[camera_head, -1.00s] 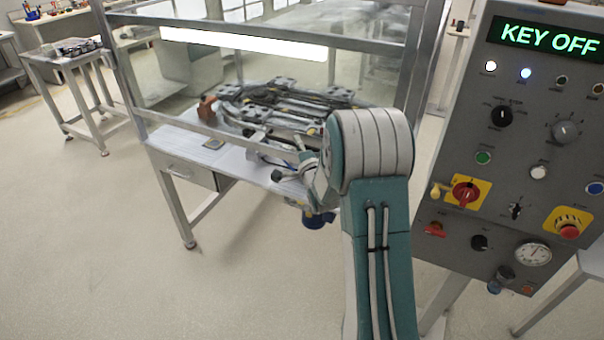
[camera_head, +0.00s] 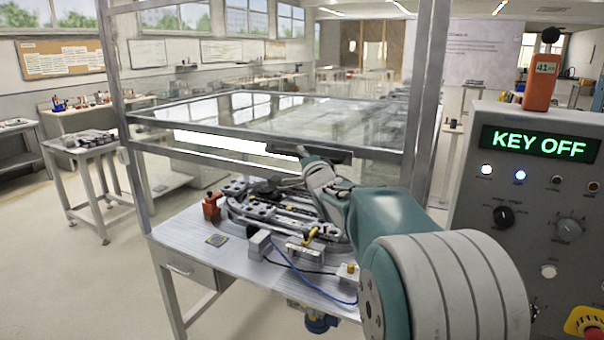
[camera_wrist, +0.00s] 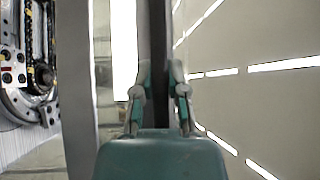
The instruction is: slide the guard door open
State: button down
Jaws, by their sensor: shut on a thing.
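The guard door is a clear panel with a grey metal lower rail (camera_head: 195,159), set in the front of a metal-framed enclosure. The door stands partly raised, with an open gap between its rail and the table. Its dark bar handle (camera_head: 330,154) is at the front. My gripper (camera_head: 304,153) is shut on the handle. In the wrist view the dark handle (camera_wrist: 158,40) runs between the two fingers of my gripper (camera_wrist: 160,72).
Under the door a fixture (camera_head: 285,212) sits on the white table (camera_head: 195,235), with an orange-brown part at its left. A control panel (camera_head: 520,195) reading KEY OFF stands close at the right. A side table (camera_head: 75,148) is at the left; floor between is clear.

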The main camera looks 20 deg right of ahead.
jog(key=shift+r, duration=0.3)
jog(key=c, duration=0.6)
grip_release()
jog(key=shift+c, duration=0.2)
jog(key=shift+f, duration=0.1)
jog(key=s+a+f, duration=0.1)
jog(key=s, duration=1)
jog(key=shift+s+a+f, duration=0.25)
jog(key=shift+s+f, duration=0.05)
jog(key=shift+f, duration=0.05)
